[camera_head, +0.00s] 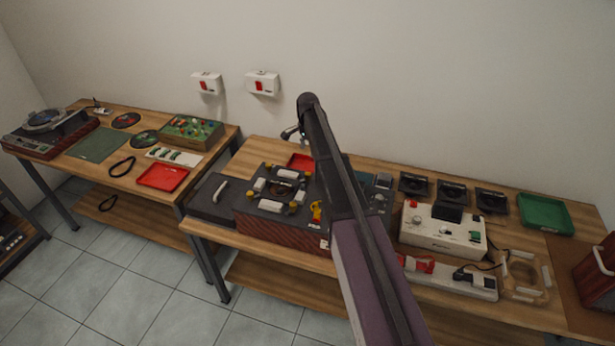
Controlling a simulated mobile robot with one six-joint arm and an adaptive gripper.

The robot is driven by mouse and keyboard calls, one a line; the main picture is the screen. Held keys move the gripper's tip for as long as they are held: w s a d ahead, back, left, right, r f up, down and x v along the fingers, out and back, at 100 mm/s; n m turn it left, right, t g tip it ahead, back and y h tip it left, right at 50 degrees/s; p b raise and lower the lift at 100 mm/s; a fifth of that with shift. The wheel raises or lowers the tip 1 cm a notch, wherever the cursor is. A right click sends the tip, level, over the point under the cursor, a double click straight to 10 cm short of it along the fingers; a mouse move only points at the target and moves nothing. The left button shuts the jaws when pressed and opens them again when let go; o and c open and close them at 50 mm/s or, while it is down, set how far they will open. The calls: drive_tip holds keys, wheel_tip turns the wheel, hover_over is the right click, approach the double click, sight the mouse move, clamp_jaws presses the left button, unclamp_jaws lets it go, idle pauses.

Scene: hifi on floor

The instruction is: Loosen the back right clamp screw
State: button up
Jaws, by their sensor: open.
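A dark unit with reddish-brown sides (285,232) stands on the middle workbench. Its top carries a square of white blocks around a dark round part (284,187), with small yellow clamp screws at the corners. The back right screw (308,173) is the yellow spot close to my arm's left edge. The back left screw (268,165) and front left screw (249,195) also show. A larger yellow piece (316,211) is at the unit's right. My arm rises across the middle, covering the unit's right side.
A dark flat case (217,197) lies left of the unit, and a red tray (301,162) behind it. A white control box (441,230) and green tray (545,213) are at right. The left bench holds a turntable (45,133) and red tray (163,177).

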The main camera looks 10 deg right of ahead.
sight(308, 174)
drive_tip(key=shift+f+b, duration=5.7)
drive_tip(key=shift+f, duration=0.25)
clamp_jaws()
